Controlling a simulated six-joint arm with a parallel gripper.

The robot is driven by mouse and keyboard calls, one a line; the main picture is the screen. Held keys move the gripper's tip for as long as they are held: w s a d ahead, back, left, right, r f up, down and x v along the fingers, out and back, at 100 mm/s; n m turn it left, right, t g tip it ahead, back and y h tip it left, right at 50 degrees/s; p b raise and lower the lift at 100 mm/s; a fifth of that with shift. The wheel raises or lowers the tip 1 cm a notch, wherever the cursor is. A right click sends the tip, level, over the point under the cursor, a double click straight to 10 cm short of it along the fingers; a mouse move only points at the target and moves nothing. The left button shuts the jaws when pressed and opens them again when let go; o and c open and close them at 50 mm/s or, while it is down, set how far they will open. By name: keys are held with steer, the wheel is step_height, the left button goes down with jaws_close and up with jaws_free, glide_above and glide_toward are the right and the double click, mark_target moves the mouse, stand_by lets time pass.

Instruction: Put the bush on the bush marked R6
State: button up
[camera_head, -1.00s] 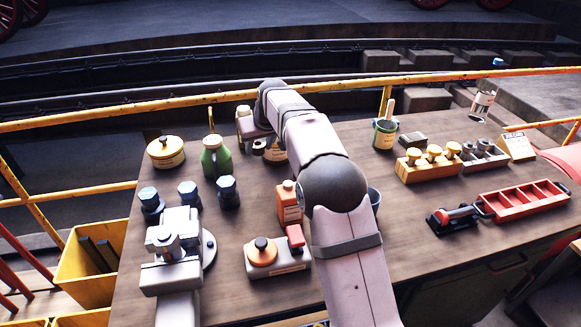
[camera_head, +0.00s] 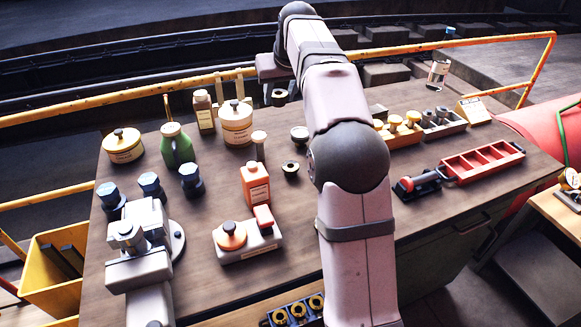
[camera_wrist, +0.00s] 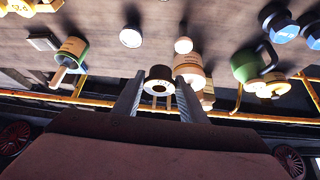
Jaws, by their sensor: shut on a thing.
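My gripper (camera_head: 279,90) is shut on a small dark bush (camera_head: 279,96), held up past the table's far edge in the head view. In the wrist view the bush (camera_wrist: 158,80) sits between the two fingers, with a pale marked band and a brass-coloured bore; its lettering is too small to read. I cannot read R6 on either. Several brass-coloured rings (camera_head: 298,309) sit in a holder at the bottom edge.
A red divided tray (camera_head: 482,160) lies right. A yellow rail (camera_head: 130,101) runs behind the table.

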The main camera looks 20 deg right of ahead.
steer(key=s+d, duration=0.1)
steer(key=s, duration=0.2)
steer(key=m, duration=0.1)
glide_above(289, 163)
steer(key=s, duration=0.2)
steer(key=shift+f, duration=3.3)
steer(key=shift+h, duration=0.3)
steer(key=shift+s+a+f, duration=0.1)
steer(key=shift+f, duration=4.9)
steer(key=shift+f, duration=0.15)
steer(key=o, duration=0.8)
steer(key=shift+f, duration=0.1)
steer(key=o, duration=0.4)
steer(key=shift+r, duration=0.35)
steer(key=v, duration=1.2)
steer(key=shift+b, duration=0.35)
